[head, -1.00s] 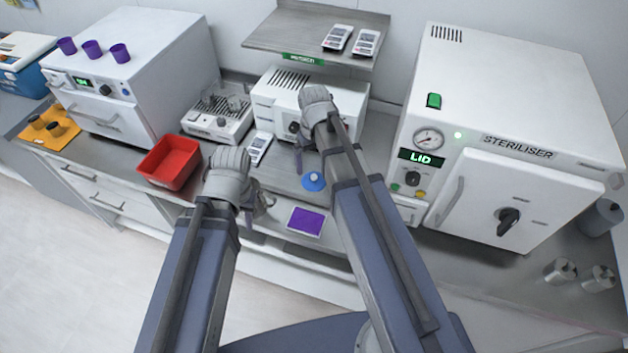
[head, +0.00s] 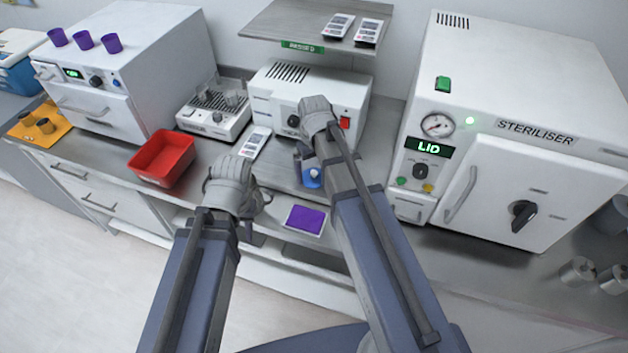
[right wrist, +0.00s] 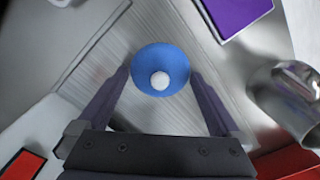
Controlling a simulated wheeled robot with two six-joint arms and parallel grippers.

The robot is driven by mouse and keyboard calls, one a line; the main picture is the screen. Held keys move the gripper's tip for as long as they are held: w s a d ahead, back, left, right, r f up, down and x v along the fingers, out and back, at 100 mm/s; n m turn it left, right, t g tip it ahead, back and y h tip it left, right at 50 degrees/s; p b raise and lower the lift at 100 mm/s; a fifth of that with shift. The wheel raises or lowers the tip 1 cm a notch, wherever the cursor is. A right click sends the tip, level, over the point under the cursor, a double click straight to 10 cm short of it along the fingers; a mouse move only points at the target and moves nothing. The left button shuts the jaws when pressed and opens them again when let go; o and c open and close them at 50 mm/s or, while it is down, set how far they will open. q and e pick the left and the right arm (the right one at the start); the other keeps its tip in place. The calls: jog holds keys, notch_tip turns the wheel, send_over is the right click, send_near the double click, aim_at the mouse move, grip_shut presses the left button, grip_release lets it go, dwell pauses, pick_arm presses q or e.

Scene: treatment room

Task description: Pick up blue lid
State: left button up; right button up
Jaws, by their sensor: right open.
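The right wrist view shows the lid (right wrist: 160,58) whole, between the fingertips. My right gripper (head: 307,172) is open, with a finger on each side of the lid; whether they touch it is unclear. My left gripper (head: 256,203) is left of the lid by a shiny metal vessel (right wrist: 287,97). Its fingers are mostly hidden, so I cannot tell if it holds the vessel.
A purple pad (head: 306,219) lies by the counter's front edge, close to the lid. A red bin (head: 163,158) stands to the left. The white machine (head: 275,95) is behind the lid, and the steriliser (head: 530,180), its display reading LID, stands to the right.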

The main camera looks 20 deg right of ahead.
aim_at(314, 172)
jog(key=shift+r, duration=0.1)
jog(key=shift+s, duration=0.1)
grip_shut()
dwell(0.7)
jog(key=shift+r, duration=0.1)
jog(key=shift+r+p, duration=0.8)
jog(key=shift+p, duration=0.15)
notch_tip(314, 172, up, 8)
jog(key=p, duration=0.8)
jog(key=shift+r, duration=0.15)
